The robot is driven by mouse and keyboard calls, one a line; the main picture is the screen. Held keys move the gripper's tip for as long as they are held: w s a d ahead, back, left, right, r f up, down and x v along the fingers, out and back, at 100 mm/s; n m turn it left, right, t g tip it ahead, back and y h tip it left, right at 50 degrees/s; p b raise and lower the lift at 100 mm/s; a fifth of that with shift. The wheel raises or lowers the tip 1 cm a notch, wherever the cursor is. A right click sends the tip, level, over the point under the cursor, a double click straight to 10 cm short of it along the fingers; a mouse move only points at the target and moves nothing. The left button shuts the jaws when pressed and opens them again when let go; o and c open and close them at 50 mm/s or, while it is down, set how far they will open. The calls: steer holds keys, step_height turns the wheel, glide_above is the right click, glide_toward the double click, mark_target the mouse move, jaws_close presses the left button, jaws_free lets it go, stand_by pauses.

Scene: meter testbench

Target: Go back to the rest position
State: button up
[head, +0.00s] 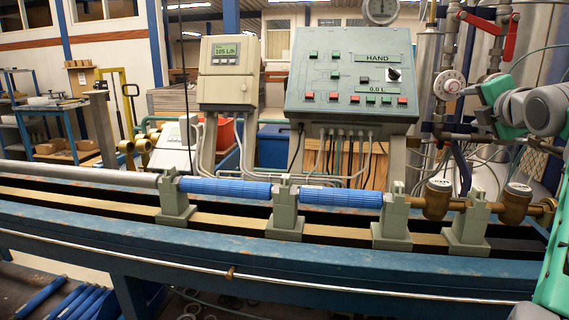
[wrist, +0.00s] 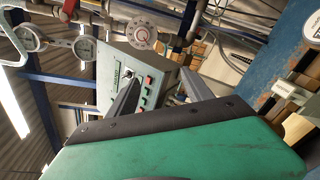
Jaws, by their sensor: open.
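My gripper (wrist: 163,84) shows in the wrist view, with its two grey fingers spread apart and nothing between them. Behind the fingers is the sloped control panel (wrist: 150,72), tilted in this view. In the head view the same grey-green control panel (head: 347,75) stands behind the bench.
The blue test bench (head: 200,250) runs across the front, with blue pipe sections (head: 225,188) and brass meters (head: 516,200) clamped in a row. Valves with red handles (head: 511,35) and a dial gauge (head: 449,85) stand near my arm. A display box (head: 229,70) is left of the panel.

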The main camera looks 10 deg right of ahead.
steer(key=a+f+m+g+y+p, duration=0.25)
steer(key=a+f+m+p, duration=0.3)
steer(key=a, duration=0.45)
steer(key=a+f+m+g+y+p, duration=0.1)
steer(key=a+f+m+g+p, duration=0.35)
steer(key=a, duration=0.55)
steer(key=s+a+f+m+g+p, duration=0.2)
steer(key=s+a+f+m+p, duration=0.3)
steer(key=s+f, duration=0.3)
steer(key=s+a+f+m+g+p, duration=0.3)
steer(key=s+a+f+m+p, duration=0.2)
steer(key=s, duration=0.9)
steer(key=a+f, duration=0.3)
steer(key=shift+s+a+m+g, duration=0.3)
steer(key=shift+y, duration=0.25)
